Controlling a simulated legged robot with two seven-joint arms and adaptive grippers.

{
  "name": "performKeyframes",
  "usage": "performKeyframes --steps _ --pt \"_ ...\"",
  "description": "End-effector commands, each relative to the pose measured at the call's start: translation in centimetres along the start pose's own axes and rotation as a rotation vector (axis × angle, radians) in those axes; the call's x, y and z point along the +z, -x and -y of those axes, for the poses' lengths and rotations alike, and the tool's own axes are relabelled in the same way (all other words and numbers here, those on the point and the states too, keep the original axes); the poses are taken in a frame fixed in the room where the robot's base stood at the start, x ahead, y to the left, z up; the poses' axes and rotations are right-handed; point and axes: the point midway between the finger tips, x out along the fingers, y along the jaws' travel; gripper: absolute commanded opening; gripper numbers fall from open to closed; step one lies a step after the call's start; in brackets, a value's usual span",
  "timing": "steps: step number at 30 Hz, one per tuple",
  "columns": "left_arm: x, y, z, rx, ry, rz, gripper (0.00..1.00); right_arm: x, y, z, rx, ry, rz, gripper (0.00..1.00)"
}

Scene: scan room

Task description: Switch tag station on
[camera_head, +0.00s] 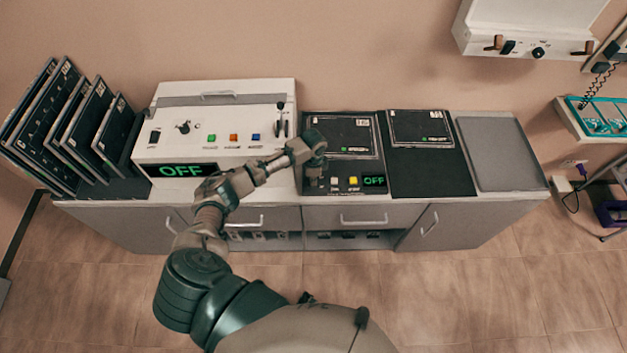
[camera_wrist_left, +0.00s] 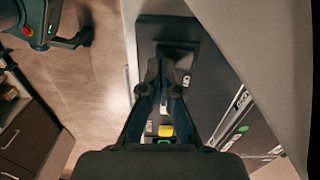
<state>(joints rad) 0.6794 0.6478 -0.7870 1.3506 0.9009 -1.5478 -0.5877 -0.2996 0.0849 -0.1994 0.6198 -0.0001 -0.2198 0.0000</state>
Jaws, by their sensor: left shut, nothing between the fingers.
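The tag station (camera_head: 343,150) is a black unit on the middle of the counter, with a dark screen plate at its back. Its small display (camera_head: 374,181) reads OFF in green, beside a yellow button (camera_head: 353,181). My left gripper (camera_head: 315,184) points down over the left part of its front panel and hides what is there. In the left wrist view its fingers (camera_wrist_left: 160,66) are shut and empty. Their tips are close to a black raised block (camera_wrist_left: 178,52) near an "ON" label; I cannot tell whether they touch. The yellow button (camera_wrist_left: 166,130) shows between the fingers.
A white console (camera_head: 215,125) with levers, coloured buttons and its own OFF display stands left. Black plates (camera_head: 75,125) lean in a rack at far left. Another black plate (camera_head: 420,127) and a grey pad (camera_head: 500,150) lie right. A white wall unit (camera_head: 530,25) hangs upper right.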

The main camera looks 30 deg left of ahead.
Motion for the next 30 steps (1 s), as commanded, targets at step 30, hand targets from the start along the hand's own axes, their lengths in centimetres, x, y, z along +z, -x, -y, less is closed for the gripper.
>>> performKeyframes --steps 30 --pt "-0.2 8.3 -0.5 -0.008 0.000 0.003 0.00 0.0 0.0 0.3 -0.006 -0.001 -0.002 0.71"
